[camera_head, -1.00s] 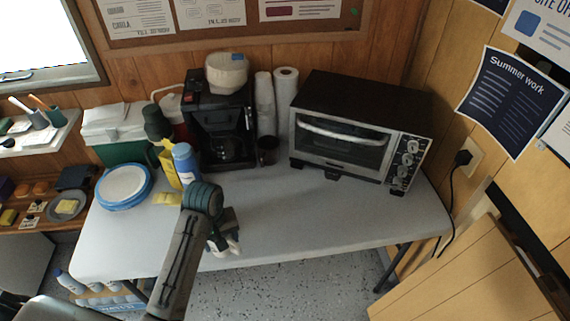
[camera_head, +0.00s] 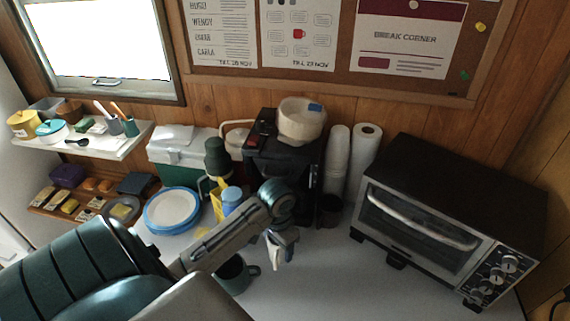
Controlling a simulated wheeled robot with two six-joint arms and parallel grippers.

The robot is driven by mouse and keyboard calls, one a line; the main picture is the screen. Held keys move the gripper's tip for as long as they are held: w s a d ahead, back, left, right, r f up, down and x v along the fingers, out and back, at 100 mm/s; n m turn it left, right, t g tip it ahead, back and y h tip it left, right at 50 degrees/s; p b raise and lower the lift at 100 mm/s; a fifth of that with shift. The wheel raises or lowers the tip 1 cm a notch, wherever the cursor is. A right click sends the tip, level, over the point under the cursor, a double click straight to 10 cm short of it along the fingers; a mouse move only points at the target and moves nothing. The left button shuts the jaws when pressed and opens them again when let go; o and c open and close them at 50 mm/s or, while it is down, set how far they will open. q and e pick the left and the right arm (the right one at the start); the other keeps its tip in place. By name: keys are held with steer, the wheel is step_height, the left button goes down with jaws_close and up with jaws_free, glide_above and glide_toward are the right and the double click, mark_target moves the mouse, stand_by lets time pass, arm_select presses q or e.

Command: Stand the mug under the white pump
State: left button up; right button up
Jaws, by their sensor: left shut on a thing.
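A dark green mug (camera_head: 234,279) shows in the head view just below my left forearm, at the front of the table. It looks upright, its handle towards the right; the arm hides part of its rim. My left gripper (camera_head: 278,252) is shut at the handle side of the mug; the exact contact is too small to make out. I cannot pick out a white pump for certain. A red jug with a white top (camera_head: 238,134) stands at the back, partly hidden by the coffee maker. My right gripper is not in view.
A black coffee maker (camera_head: 270,158) stands behind the gripper, with paper rolls or cups (camera_head: 365,148) beside it. A toaster oven (camera_head: 430,215) fills the right. Blue-rimmed plates (camera_head: 172,210), a dark green flask (camera_head: 216,157) and a blue-capped bottle (camera_head: 231,197) crowd the left. The front middle table (camera_head: 335,285) is clear.

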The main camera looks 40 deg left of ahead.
arm_select(q)
steer(key=w+a, duration=0.1)
steer(key=w, duration=0.1)
steer(key=w+a, duration=0.1)
steer(key=w, duration=0.1)
steer(key=shift+a+f+p, duration=0.2)
steer(key=shift+a+p, duration=0.1)
steer(key=shift+f+p, duration=0.4)
steer(key=shift+f, duration=1.35)
steer(key=o, duration=0.8)
steer(key=shift+f, duration=0.15)
steer(key=o, duration=0.4)
steer(key=shift+c, duration=0.2)
